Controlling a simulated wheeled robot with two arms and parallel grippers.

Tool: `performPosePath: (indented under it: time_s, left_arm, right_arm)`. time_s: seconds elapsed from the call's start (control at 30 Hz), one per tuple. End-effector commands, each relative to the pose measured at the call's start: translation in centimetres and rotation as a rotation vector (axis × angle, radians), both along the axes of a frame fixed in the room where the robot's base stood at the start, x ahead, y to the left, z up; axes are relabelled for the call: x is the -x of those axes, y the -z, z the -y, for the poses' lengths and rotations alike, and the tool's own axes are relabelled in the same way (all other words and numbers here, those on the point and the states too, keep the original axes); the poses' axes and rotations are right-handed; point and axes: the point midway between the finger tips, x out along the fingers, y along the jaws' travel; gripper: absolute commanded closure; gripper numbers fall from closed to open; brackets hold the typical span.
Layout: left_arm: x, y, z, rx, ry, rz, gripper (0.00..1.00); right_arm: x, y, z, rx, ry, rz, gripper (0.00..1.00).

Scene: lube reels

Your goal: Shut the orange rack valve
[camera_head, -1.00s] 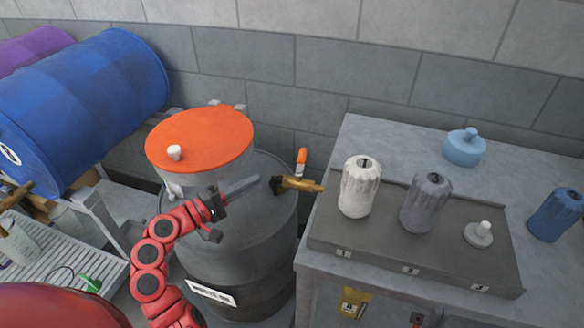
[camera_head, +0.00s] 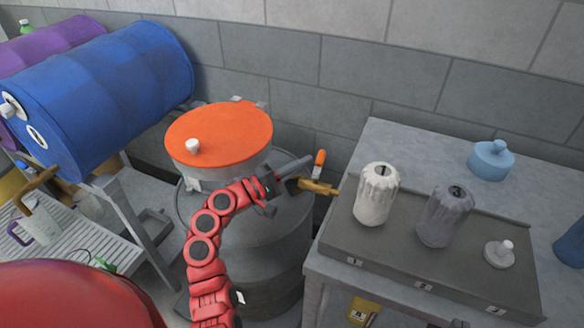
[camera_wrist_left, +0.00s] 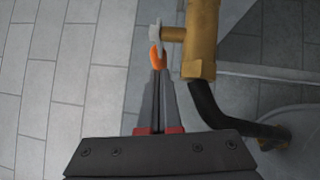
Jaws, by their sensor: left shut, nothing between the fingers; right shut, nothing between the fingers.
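I cannot tell whether the tips touch the handle. My right gripper is not in view.
An orange disc (camera_head: 222,130) with a white knob is above the drum. Blue (camera_head: 120,85) and purple (camera_head: 55,50) barrels lie at left. The right-hand bench (camera_head: 400,140) holds a tray with white (camera_head: 377,195) and grey (camera_head: 445,215) bottles and, behind, a light-blue container (camera_head: 491,160).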

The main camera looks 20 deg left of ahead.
Motion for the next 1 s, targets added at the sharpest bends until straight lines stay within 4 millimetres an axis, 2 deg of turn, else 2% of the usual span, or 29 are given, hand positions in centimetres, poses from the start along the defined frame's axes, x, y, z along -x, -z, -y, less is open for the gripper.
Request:
performPosePath:
  time_s: [0.37, 0.63, 1.0]
  left_arm:
    - [-0.2, 0.1, 0.1, 0.001, 0.006, 0.0, 1.0]
    - [-0.8, 0.1, 1.3, 0.003, 0.156, 0.0, 1.0]
    - [-0.7, -0.2, 1.8, 0.001, 0.198, 0.0, 1.0]
  right_arm:
    - [0.0, 0.1, 0.0, 0.0, 0.0, 0.0, 1.0]
    - [0.0, 2.0, 0.0, 0.0, 0.0, 0.0, 1.0]
    - [0.0, 2.0, 0.0, 0.0, 0.0, 0.0, 1.0]
